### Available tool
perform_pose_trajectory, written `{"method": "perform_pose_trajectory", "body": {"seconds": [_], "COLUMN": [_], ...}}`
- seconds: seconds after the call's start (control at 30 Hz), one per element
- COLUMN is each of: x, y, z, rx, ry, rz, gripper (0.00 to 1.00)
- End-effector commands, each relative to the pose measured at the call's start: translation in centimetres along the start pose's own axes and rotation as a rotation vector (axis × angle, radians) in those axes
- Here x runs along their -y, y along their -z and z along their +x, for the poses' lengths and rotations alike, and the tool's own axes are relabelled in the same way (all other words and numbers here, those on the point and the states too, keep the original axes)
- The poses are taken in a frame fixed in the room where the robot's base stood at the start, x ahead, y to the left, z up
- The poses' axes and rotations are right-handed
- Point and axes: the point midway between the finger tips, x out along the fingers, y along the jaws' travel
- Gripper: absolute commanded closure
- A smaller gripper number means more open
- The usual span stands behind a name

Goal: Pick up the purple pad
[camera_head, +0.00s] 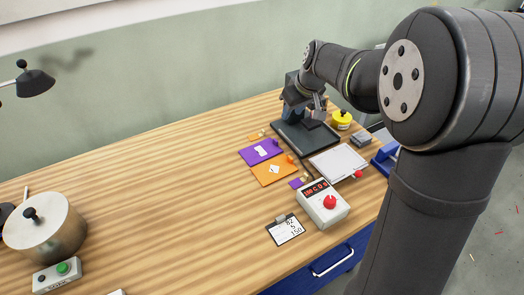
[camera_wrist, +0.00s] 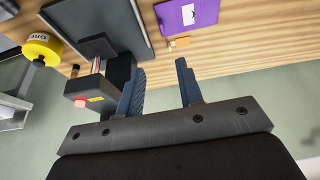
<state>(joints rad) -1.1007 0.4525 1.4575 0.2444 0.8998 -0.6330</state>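The purple pad (camera_head: 261,151) lies flat on the wooden table, with a white label on it. It touches or nearly touches an orange pad (camera_head: 274,171) in front of it. In the wrist view, part of the purple pad (camera_wrist: 200,12) shows at the top edge, cut off by the frame. My gripper (camera_head: 311,106) is above the dark tray, to the right of and behind the purple pad. In the wrist view, my gripper (camera_wrist: 156,70) has its two blue fingers apart with nothing between them, and the pad is beyond the fingertips.
A dark tray (camera_head: 284,132) is right of the pads, with a dark device and a yellow round object (camera_head: 341,119) nearby. The table left of the pads is clear until a pot (camera_head: 58,238).

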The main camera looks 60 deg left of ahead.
Motion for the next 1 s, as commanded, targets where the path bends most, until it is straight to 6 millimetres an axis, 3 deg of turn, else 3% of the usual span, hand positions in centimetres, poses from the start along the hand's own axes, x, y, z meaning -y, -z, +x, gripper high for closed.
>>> {"method": "perform_pose_trajectory", "body": {"seconds": [0.5,1.0], "x": [0.1,0.3], "y": [-0.1,-0.5], "z": [9.9,14.3], "rx": [0.004,0.004], "ry": [0.002,0.002], "rz": [-0.005,-0.006], "gripper": [0.66,0.66]}}
